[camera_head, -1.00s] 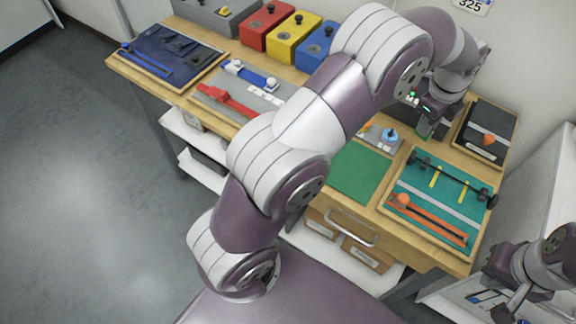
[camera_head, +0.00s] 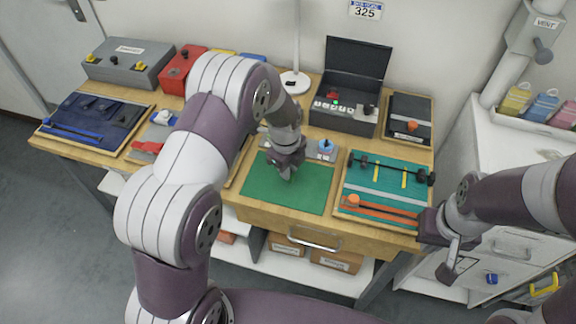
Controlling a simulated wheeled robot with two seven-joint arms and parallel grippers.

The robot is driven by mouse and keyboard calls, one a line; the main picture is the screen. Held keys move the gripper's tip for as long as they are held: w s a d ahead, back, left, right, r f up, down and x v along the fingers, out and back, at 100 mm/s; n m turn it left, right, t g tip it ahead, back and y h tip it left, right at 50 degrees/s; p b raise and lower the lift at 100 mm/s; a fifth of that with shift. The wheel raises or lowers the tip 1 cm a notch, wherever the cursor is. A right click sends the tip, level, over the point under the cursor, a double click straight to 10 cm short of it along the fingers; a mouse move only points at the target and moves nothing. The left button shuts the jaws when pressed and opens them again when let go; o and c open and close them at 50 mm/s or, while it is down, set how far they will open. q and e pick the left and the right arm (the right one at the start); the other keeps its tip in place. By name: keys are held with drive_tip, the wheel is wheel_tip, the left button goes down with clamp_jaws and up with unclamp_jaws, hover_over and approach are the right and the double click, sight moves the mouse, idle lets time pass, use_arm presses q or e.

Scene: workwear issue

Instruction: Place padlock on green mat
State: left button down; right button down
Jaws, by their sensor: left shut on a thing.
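The green mat (camera_head: 310,191) lies flat near the front edge of the wooden table, in the middle of the head view. My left gripper (camera_head: 286,172) points down over the upper left part of this mat. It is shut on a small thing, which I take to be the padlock. The fingers mostly hide it, and its shape and whether it touches the mat cannot be made out. My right gripper (camera_head: 450,258) hangs at the lower right, in front of the white cabinet and away from the mat. Its jaw opening is not clear.
Right of the mat is a teal tray (camera_head: 370,185) with black and orange tools. Behind stand an open black case (camera_head: 342,119) and a dark tray (camera_head: 398,132). A grey plate with a blue knob (camera_head: 326,146) lies just behind the mat. The mat's right part is clear.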

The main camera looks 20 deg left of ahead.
use_arm(q)
drive_tip(key=shift+w+f, duration=0.1)
drive_tip(key=shift+f, duration=0.3)
drive_tip(key=shift+f, duration=0.2)
drive_tip(key=c, duration=1)
unclamp_jaws()
drive_tip(key=shift+r, duration=0.1)
